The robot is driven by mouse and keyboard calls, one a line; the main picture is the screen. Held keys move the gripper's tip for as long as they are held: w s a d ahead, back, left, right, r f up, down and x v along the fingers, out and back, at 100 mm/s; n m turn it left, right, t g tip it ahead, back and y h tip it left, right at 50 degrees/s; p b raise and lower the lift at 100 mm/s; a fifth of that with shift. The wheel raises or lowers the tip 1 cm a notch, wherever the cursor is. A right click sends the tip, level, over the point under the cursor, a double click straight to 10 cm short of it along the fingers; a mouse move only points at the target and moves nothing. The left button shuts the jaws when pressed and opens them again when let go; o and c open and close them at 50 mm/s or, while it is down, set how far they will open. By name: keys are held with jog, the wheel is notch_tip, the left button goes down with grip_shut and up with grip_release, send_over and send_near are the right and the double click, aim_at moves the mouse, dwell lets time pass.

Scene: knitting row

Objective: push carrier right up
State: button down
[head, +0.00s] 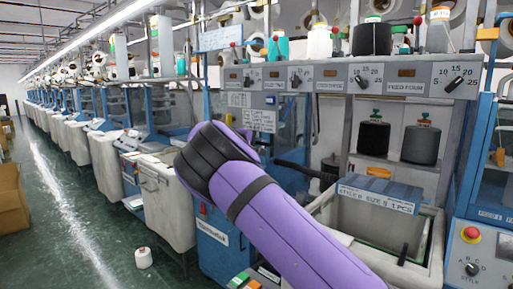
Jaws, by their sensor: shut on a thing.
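My purple arm (275,215) with black joint bands crosses the middle of the head view and bends at upper left. My gripper is not clearly seen; the arm's far end is hidden behind the bend. A dark rod-like part (296,166) shows just right of the bend, and I cannot tell what it belongs to. I cannot make out a carrier; the knitting machine's inside behind my arm is largely hidden.
A control panel (345,78) with dials runs across the machine top. An open grey bin (425,235) is at lower right. A white cone (143,257) lies on the green floor. The aisle (75,215) at left is largely clear.

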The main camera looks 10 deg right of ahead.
jog(key=shift+r, duration=0.45)
jog(key=c, duration=1.1)
grip_release()
jog(key=shift+f, duration=0.1)
jog(key=shift+s+a, duration=0.1)
jog(key=shift+a, duration=0.05)
jog(key=v, duration=1)
jog(key=shift+s+a, duration=0.15)
jog(key=shift+s, duration=0.05)
